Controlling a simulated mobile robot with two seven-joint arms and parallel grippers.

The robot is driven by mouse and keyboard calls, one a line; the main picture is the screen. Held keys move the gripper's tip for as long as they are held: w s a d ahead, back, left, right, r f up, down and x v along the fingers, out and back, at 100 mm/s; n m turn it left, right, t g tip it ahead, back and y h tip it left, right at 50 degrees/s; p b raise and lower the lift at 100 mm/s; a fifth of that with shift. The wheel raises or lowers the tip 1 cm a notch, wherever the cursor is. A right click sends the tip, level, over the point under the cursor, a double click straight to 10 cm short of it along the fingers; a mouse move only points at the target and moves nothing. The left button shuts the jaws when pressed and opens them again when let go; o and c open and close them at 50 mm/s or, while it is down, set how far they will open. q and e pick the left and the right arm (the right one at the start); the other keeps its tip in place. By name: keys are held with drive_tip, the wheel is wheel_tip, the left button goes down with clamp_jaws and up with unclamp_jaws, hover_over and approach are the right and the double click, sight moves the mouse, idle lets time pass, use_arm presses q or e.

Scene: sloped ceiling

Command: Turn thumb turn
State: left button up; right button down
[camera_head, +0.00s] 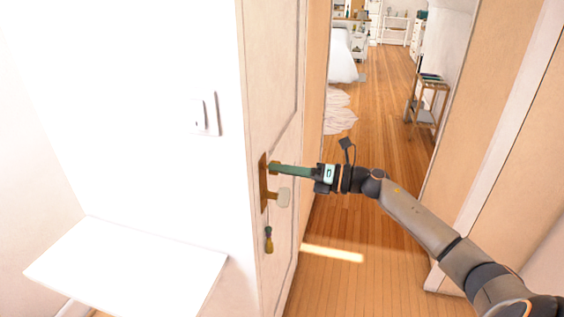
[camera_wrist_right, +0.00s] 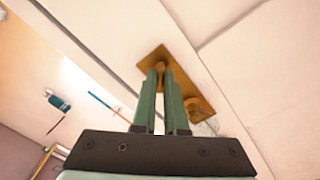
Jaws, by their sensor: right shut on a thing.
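The door (camera_head: 283,75) carries a brass plate (camera_head: 264,202) near its edge, with a pale knob (camera_head: 284,197) on the plate's lower part. My right gripper (camera_head: 272,168) reaches in from the right, its green fingers against the upper part of the plate. In the right wrist view the fingertips (camera_wrist_right: 161,68) meet the brass plate (camera_wrist_right: 150,54) and are shut on the thumb turn, which is mostly hidden between them. The knob's brass base (camera_wrist_right: 198,108) shows just right of the fingers. My left gripper is not in view.
A small dark and yellow object (camera_head: 268,240) is on the door below the plate. A white shelf (camera_head: 125,268) and a light switch (camera_head: 206,115) are at the left. A wooden stand (camera_head: 428,100) stands farther back. The wooden floor between is mostly clear.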

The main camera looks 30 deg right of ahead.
drive_tip(key=m+p, duration=0.3)
drive_tip(key=m, duration=0.1)
drive_tip(key=shift+r+m, duration=0.1)
drive_tip(key=shift+m, duration=0.2)
drive_tip(key=shift+m+p, duration=0.9)
drive_tip(key=shift+m, duration=0.6)
drive_tip(key=c, duration=1)
unclamp_jaws()
drive_tip(key=shift+o, duration=0.2)
